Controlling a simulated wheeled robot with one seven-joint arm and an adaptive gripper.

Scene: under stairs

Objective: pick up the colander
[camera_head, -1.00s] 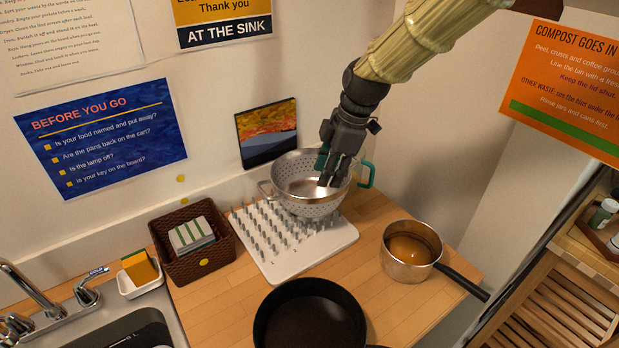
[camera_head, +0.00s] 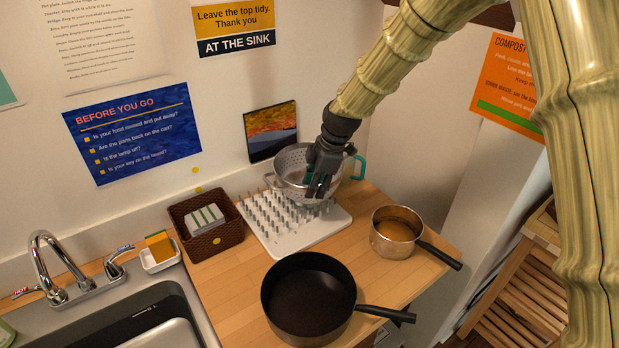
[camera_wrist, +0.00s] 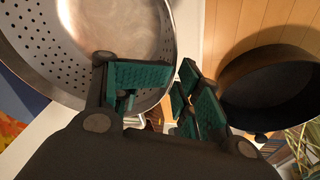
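The metal colander (camera_head: 291,163), with a perforated wall and side handles, stands upright at the back of the counter, on or against the white spiked board (camera_head: 318,229). My gripper (camera_head: 318,187) is at the colander's front right rim and hides part of it. In the wrist view, the colander (camera_wrist: 120,30) fills the upper left. My gripper's green-padded fingers (camera_wrist: 178,80) stand apart, one over the colander's rim and the others outside it. Contact with the rim cannot be told.
A black pan (camera_head: 305,295) stands at the counter front. A saucepan (camera_head: 396,236) with a dark handle is to the right. A brown basket (camera_head: 215,238) holds a folded cloth. A teal handle (camera_head: 359,166) shows behind the colander. The sink (camera_head: 150,325) is at left.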

